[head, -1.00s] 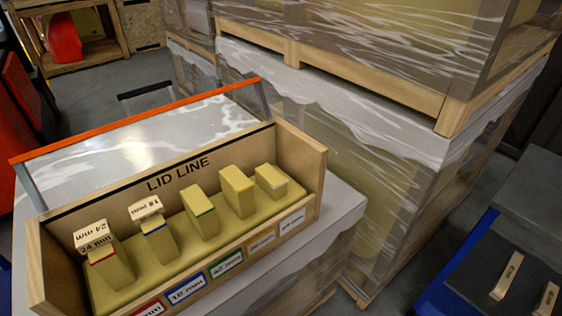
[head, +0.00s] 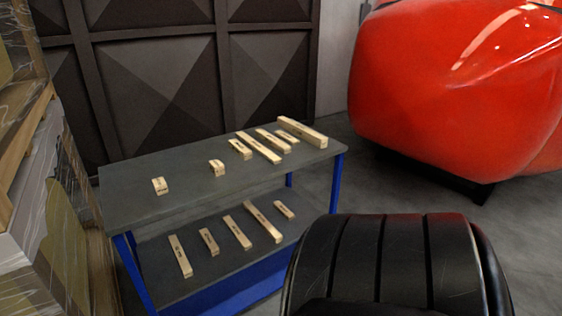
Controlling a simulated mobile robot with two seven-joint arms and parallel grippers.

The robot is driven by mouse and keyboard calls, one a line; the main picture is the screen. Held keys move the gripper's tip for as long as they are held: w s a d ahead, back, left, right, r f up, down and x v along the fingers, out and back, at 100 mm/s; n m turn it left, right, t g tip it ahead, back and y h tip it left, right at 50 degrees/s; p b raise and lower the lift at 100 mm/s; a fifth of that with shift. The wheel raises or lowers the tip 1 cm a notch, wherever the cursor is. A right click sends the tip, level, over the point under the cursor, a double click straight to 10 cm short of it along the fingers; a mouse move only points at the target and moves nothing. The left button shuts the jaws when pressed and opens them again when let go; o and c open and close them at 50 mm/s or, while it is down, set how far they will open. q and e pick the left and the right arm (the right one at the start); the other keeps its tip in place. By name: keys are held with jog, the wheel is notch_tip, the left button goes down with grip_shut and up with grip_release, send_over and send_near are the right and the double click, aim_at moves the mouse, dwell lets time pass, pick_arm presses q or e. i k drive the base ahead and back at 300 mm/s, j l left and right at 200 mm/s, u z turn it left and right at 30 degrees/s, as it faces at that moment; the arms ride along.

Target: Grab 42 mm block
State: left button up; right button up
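Several pale wooden blocks of different lengths lie on a grey two-level bench (head: 130,205) with blue legs. On the top level, two short blocks lie apart at the left, a left one (head: 160,186) and a second one (head: 217,168). A group of longer blocks lies to the right, among them a long block (head: 259,147) and the thickest block (head: 302,132). On the lower shelf several more blocks lie spaced in a row, from a left block (head: 180,256) to a short right block (head: 284,210). Their dark markings are too small to read, so I cannot tell which is 42 mm. Neither gripper shows.
A large glossy red nosecone (head: 460,85) stands on the floor at the right. A dark panelled wall (head: 180,70) is behind the bench. Wrapped pallet goods (head: 60,220) stand close at the left. Grey floor (head: 375,180) is open between bench and nosecone.

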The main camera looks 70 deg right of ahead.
aim_at(217, 167)
jog(key=j+z, duration=0.2)
jog(key=z, duration=1.55)
